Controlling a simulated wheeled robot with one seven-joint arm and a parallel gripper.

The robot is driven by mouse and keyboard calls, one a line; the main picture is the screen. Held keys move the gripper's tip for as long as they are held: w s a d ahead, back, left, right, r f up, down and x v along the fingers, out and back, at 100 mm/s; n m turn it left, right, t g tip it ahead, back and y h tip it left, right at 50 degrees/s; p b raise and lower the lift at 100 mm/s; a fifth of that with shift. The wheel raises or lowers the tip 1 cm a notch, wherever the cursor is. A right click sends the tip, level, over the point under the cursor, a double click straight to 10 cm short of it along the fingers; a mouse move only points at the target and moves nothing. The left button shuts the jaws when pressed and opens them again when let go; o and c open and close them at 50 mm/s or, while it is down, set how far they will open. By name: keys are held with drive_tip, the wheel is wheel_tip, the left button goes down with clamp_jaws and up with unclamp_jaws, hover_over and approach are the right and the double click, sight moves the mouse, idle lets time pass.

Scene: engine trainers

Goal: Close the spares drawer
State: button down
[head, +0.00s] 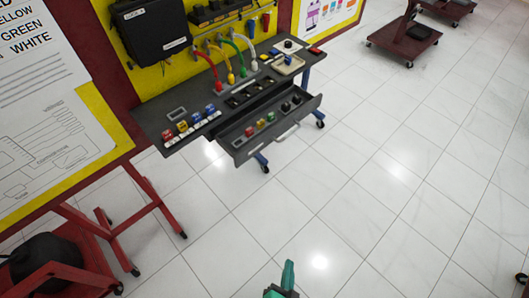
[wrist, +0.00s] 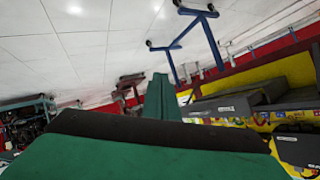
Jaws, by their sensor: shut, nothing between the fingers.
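The spares drawer (head: 243,147) is pulled out from under the dark workbench (head: 178,112) in the head view. It holds several small coloured and black parts, and a light handle (head: 288,131) is on its front. My gripper (head: 287,272) is shut and empty at the bottom of the head view, over the floor and well apart from the drawer. In the wrist view its green fingers (wrist: 160,97) stand together. The drawer cannot be made out surely in the wrist view.
Coloured hoses (head: 238,58), a cream tray (head: 288,65) and several connectors (head: 190,125) are on the bench top. A red stand (head: 118,225) is at the left. A wheeled cart (head: 402,40) is at the back right. The tiled floor between is clear.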

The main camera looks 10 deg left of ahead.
drive_tip(key=w+f+m+g+y, duration=0.1)
drive_tip(key=w+f+m+y, duration=0.2)
drive_tip(key=w, duration=0.5)
drive_tip(key=n+y, duration=0.1)
drive_tip(key=y, duration=1)
approach(260, 147)
drive_tip(key=x, duration=0.6)
drive_tip(key=shift+a+r, duration=0.25)
